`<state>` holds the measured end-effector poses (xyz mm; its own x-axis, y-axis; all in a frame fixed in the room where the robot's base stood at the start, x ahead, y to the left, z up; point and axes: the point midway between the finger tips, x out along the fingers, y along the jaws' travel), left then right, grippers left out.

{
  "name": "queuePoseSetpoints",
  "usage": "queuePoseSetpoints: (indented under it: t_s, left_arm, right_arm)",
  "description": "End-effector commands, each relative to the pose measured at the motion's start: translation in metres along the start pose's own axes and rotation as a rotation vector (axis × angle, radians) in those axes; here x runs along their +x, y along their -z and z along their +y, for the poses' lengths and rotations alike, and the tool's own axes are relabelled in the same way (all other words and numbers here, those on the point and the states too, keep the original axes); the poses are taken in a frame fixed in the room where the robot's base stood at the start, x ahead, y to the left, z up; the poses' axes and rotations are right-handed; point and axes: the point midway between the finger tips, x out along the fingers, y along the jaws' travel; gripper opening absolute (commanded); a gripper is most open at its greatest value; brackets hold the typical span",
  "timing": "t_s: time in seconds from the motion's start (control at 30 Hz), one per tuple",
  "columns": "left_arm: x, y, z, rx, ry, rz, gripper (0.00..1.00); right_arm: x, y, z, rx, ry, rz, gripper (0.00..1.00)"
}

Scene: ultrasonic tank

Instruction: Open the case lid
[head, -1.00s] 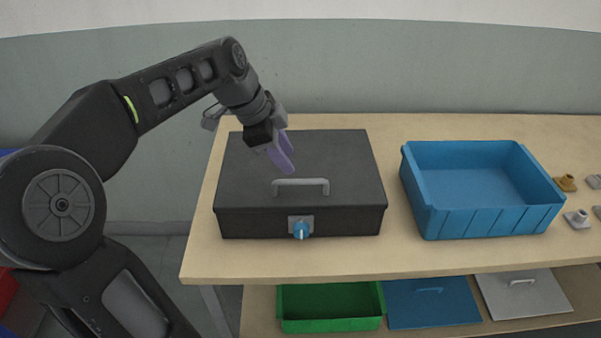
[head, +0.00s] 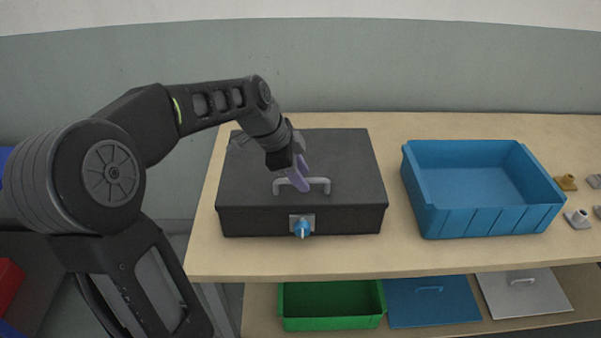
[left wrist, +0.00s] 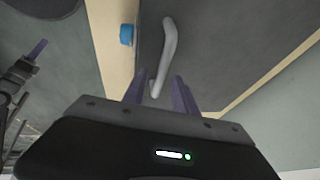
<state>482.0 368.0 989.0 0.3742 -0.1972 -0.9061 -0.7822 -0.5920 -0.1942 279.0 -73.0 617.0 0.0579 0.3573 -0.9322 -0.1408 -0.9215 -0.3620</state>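The dark grey case (head: 240,190) stands on the table with its lid shut. A light grey bar handle (head: 322,181) is on the lid, and a blue knob (head: 301,229) is on the front. My left gripper (head: 301,178) is at the handle, over the lid. In the left wrist view its two purple fingers (left wrist: 158,90) are apart, with one end of the handle (left wrist: 168,60) between them; contact is not clear. The blue knob (left wrist: 126,35) also shows there. Part of my right gripper (left wrist: 35,55) shows at the left edge of that view, away from the case.
An open blue bin (head: 480,170) stands right of the case, with a gap between. Small brass and grey fittings (head: 577,218) lie at the far right. On a lower shelf are a green bin (head: 330,305), a blue lid (head: 433,303) and a grey lid (head: 522,293).

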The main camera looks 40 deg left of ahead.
Motion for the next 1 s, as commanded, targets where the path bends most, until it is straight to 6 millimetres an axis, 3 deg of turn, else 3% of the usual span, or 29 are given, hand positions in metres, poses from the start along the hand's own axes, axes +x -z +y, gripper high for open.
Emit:
queuePoseSetpoints:
  t_s: [0.17,0.57,1.0]
  left_arm:
    - [-0.0002,-0.0001,-0.0001,0.000,0.000,0.000,0.33]
    - [-0.0005,-0.0001,-0.0001,0.000,0.000,0.000,0.01]
    - [-0.0006,-0.0001,-0.0001,0.000,0.000,0.000,0.00]
  right_arm:
    - [0.0001,0.0000,0.0000,0.000,0.000,0.000,0.36]
    - [0.0001,0.0000,0.0000,0.000,0.000,0.000,0.36]
    - [0.0000,0.0000,0.0000,0.000,0.000,0.000,0.36]
